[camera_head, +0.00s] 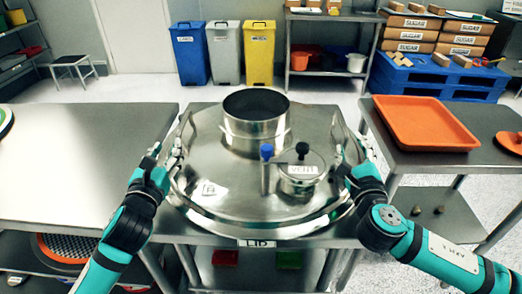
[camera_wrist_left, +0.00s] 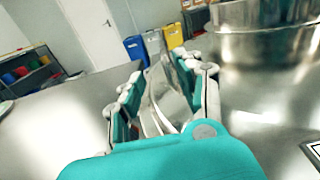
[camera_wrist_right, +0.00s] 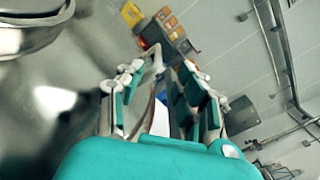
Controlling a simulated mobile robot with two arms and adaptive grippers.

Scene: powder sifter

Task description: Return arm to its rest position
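The round steel lid (camera_head: 235,190) sits over the sifter body on the middle table, with an open steel collar (camera_head: 256,115) and a small capped vent (camera_head: 301,172) on top. My left gripper (camera_head: 177,150) is at the lid's left side, and my right gripper (camera_head: 350,152) at its right side. In the left wrist view my fingers (camera_wrist_left: 160,95) stand apart, with a curved metal strip between them. In the right wrist view my fingers (camera_wrist_right: 160,92) also stand apart, with a thin curved bar between them. Whether either finger pair touches these parts is unclear.
On the right table lies an orange tray (camera_head: 425,122). Blue, grey and yellow bins (camera_head: 260,55) stand at the back. Sugar boxes (camera_head: 410,47) rest on a blue pallet (camera_head: 440,77).

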